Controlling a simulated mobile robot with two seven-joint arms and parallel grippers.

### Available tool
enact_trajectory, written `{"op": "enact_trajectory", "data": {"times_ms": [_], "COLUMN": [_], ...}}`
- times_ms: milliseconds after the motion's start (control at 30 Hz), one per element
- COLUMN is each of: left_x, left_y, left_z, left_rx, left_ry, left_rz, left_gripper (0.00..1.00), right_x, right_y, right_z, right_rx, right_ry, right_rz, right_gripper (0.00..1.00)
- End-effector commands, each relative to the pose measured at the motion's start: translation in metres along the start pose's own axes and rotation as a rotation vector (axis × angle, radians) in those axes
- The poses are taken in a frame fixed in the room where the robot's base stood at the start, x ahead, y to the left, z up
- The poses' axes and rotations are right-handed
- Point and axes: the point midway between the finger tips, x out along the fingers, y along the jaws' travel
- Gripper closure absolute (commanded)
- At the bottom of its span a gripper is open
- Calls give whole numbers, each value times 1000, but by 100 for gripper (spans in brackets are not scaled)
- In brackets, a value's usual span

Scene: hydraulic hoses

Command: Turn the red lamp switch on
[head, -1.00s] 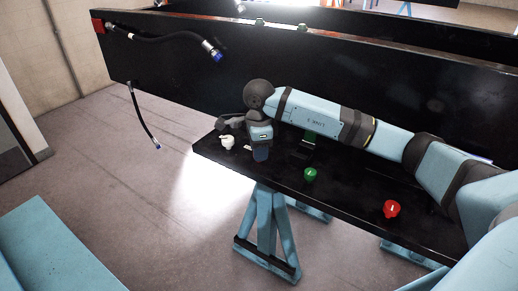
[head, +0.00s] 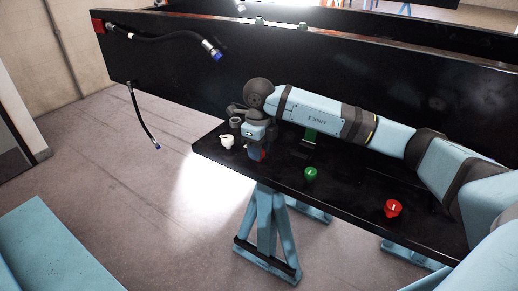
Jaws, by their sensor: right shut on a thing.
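My right arm reaches in from the right, and its gripper (head: 257,151) is low over the black bench top, near its left end. A white knob (head: 227,141) is just left of the gripper. My left gripper is not in view.
A tall black panel (head: 330,80) rises behind the bench top (head: 345,190). A black hose (head: 150,38) with a blue end sticks out from a red fitting (head: 98,26), and another hose (head: 140,112) hangs below. A darker green part (head: 310,134) stands behind the gripper's right side.

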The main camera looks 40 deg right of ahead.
Motion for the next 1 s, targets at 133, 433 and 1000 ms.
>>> {"op": "enact_trajectory", "data": {"times_ms": [133,433,1000], "left_x": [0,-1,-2], "left_y": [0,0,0], "left_z": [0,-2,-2], "left_rx": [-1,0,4], "left_ry": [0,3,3], "left_rz": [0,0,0], "left_gripper": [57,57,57], "right_x": [-1,-1,-1], "right_y": [-1,-1,-1], "right_z": [0,0,0], "right_rx": [140,423,795], "right_ry": [-1,-2,-2], "right_rz": [-2,-1,0], "right_gripper": [88,88,88]}}
